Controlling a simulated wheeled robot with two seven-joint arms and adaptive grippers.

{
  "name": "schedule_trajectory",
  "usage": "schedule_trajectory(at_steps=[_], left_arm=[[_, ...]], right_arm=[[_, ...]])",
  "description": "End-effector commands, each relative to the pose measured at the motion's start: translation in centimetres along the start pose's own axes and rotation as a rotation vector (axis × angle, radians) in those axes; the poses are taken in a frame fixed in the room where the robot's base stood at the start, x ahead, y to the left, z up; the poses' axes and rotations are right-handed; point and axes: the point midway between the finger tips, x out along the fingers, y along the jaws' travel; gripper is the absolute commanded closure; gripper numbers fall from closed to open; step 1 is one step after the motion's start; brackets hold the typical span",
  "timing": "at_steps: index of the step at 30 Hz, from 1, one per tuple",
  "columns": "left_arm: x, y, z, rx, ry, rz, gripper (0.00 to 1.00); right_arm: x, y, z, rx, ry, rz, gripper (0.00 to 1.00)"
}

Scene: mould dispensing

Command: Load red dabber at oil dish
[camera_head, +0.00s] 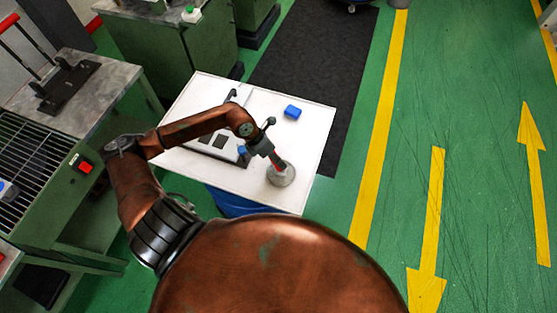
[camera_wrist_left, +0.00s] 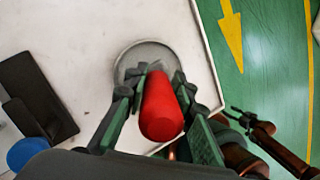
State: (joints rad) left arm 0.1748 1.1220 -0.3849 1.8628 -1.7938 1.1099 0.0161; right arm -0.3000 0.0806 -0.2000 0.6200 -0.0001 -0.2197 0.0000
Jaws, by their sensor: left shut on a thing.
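The red dabber (camera_head: 279,162) is held by my left gripper (camera_head: 274,156) over the grey round oil dish (camera_head: 283,179) near the table's front right. In the left wrist view the red dabber (camera_wrist_left: 161,108) stands between the two fingers of my left gripper (camera_wrist_left: 160,100), which is shut on it. The dish (camera_wrist_left: 128,62) shows behind it, and the dabber's far end lies over the dish. I cannot tell whether that end touches the dish floor. My right gripper (camera_wrist_left: 240,116) shows small and dark at the right of the wrist view; its opening is unclear.
A blue-topped thing (camera_head: 242,152) stands left of the dish. A green workbench (camera_head: 62,175) is at the left. Open green floor lies right.

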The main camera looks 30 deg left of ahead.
Motion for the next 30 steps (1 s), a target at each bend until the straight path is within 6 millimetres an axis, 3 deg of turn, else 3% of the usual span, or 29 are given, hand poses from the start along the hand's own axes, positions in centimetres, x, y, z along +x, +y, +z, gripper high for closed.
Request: schedule_trajectory(at_steps=[30], left_arm=[[0.78, 0.23, -0.29, 0.000, 0.000, 0.000, 1.00]], right_arm=[[0.57, -0.04, 0.14, 0.000, -0.002, 0.000, 0.56]])
